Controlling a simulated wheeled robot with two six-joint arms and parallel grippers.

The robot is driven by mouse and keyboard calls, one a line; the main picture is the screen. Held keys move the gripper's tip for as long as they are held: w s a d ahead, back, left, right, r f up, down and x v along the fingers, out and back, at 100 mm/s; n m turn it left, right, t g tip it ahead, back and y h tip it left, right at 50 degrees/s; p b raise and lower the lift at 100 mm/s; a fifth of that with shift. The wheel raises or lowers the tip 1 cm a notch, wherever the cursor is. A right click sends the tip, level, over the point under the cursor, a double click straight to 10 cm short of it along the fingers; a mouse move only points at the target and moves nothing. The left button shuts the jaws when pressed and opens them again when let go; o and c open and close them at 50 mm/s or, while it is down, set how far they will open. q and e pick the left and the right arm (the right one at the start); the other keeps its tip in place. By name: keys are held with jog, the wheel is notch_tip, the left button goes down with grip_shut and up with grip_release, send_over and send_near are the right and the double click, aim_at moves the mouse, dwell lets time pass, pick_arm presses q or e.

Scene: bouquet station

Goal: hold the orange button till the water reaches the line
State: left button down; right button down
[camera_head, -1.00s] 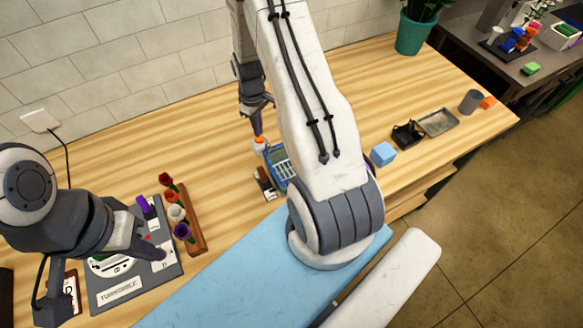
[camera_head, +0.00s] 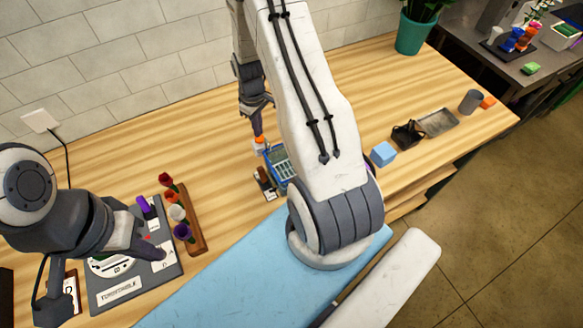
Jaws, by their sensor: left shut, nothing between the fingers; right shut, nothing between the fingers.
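My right gripper (camera_head: 257,128) is shut and points down, its tip at the orange button (camera_head: 260,140), which sits on a small white base. I cannot tell how far the button is pressed. No water or fill line can be made out; my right arm covers much of the middle. My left gripper (camera_head: 160,254) is shut and empty over the right side of the grey turntable (camera_head: 133,283) at the lower left.
A wooden rack of flowers (camera_head: 197,237) stands beside the turntable. A blue card terminal (camera_head: 279,165) is close to the button. A blue cube (camera_head: 383,153), black object (camera_head: 407,135), grey tray (camera_head: 437,122) and grey cup (camera_head: 470,102) lie right. A blue mat (camera_head: 220,285) is in front.

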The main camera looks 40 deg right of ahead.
jog(key=shift+f, duration=0.15)
jog(key=shift+f+b, duration=1)
jog(key=shift+f, duration=0.2)
dwell(6.7)
